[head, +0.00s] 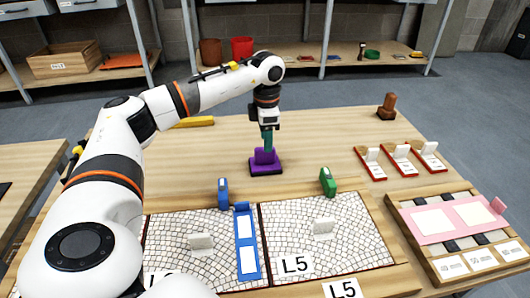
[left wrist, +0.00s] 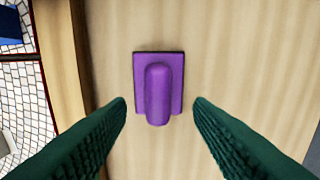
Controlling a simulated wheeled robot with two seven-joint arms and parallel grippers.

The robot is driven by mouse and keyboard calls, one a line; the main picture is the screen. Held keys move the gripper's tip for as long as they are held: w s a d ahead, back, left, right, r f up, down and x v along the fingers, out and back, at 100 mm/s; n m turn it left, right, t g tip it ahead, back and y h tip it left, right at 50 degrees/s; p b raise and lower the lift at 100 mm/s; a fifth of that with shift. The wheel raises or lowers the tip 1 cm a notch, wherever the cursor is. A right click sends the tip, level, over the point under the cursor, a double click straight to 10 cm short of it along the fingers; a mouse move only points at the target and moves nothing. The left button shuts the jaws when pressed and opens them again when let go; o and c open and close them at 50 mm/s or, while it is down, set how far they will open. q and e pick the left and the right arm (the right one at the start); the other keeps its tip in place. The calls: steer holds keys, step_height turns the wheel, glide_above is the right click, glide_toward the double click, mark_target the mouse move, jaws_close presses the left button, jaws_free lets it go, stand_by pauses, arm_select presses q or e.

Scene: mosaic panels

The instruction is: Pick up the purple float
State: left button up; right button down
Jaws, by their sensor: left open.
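The purple float (head: 266,162) lies flat on the wooden table, behind the mosaic panels, with its raised handle upward. My left gripper (head: 267,142) points straight down over it in the head view. In the left wrist view the float (left wrist: 158,88) sits in the middle. The two green fingers of my left gripper (left wrist: 159,110) are spread apart, one to each side of the float's handle, with nothing between them held. From these views I cannot tell how far the fingertips are above the float. My right gripper is not in view.
Two mosaic panels (head: 290,262) fill the table's front, with a blue float (head: 223,193) and a green float (head: 327,182) near their back edge. A pink board (head: 436,223) lies right. Red-edged trays (head: 400,158) stand behind it. The table around the purple float is clear.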

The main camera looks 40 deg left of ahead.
mark_target(265, 158)
arm_select(q)
steer(key=f+b, duration=0.1)
steer(key=f, duration=0.1)
steer(key=f+b, duration=0.1)
steer(key=f, duration=0.2)
steer(key=shift+s+a, duration=0.1)
steer(key=shift+s, duration=0.1)
steer(key=shift+r, duration=0.1)
steer(key=shift+c, duration=0.6)
steer(key=c, duration=0.9)
jaws_close()
steer(key=shift+r, duration=0.1)
